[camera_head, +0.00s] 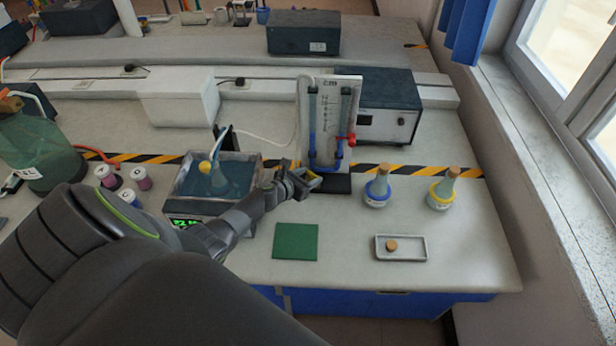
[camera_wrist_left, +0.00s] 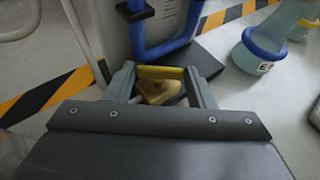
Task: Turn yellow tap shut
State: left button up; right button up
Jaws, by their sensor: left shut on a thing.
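My left gripper (camera_head: 312,180) reaches in from the left to the foot of the upright white panel with blue tubes (camera_head: 329,120). In the left wrist view, the yellow tap (camera_wrist_left: 160,73) lies between the two fingers of my left gripper (camera_wrist_left: 162,82), which are shut on its handle. The tap's body is partly hidden behind the gripper's housing. A red tap (camera_head: 349,140) is on the right side of the panel. My right gripper is not in view.
A water bath (camera_head: 180,207) with a flask stands left of the gripper. To the right are a blue-ringed flask (camera_head: 377,188), a yellow-ringed flask (camera_head: 443,190) and a tray (camera_head: 414,256) with a cork. A green mat (camera_head: 296,242) lies in front.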

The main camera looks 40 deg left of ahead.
pick_arm(q)
jog(key=o, duration=1)
jog(key=p+v, duration=0.3)
jog(key=v, duration=1.4)
jog(key=shift+s, duration=0.2)
